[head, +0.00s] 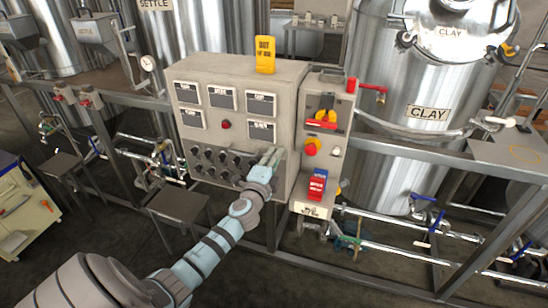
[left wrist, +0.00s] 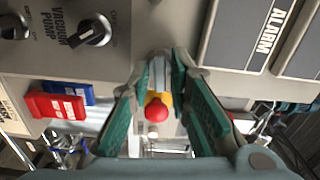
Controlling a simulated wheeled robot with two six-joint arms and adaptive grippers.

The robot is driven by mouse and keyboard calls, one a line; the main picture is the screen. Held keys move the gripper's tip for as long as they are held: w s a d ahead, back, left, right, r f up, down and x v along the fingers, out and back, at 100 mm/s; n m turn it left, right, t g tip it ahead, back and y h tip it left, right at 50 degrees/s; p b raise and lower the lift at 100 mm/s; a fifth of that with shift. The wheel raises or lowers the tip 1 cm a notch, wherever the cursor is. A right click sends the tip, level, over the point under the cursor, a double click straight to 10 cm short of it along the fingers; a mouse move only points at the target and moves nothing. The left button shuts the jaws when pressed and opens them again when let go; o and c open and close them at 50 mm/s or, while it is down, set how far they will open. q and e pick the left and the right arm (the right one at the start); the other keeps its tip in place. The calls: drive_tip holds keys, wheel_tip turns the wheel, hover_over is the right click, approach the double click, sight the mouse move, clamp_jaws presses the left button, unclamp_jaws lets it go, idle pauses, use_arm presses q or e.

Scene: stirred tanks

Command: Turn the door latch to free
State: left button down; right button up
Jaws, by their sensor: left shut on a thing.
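The grey control cabinet (head: 240,70) stands at the middle of the head view. My left gripper (head: 270,156) is at the lower right of its front, by the door's right edge. In the left wrist view the gripper's green-padded fingers (left wrist: 160,70) close around a small silvery piece (left wrist: 158,72), which appears to be the door latch. Its turn position is hard to tell, as the fingers cover most of it. In the head view the latch is hidden behind the gripper. My right gripper is not in view.
Several black knobs (head: 215,160) sit left of the gripper. A narrow panel on the right carries a red-yellow switch (head: 326,118), a red button (head: 311,149) and a red-blue tag (head: 317,184). A yellow sign (head: 265,54) stands on top. Steel rails and tanks surround it.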

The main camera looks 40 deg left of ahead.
use_arm(q)
drive_tip(key=shift+m, duration=0.6)
drive_tip(key=c, duration=1.7)
unclamp_jaws()
drive_tip(key=v, duration=1.2)
drive_tip(key=shift+d, duration=0.1)
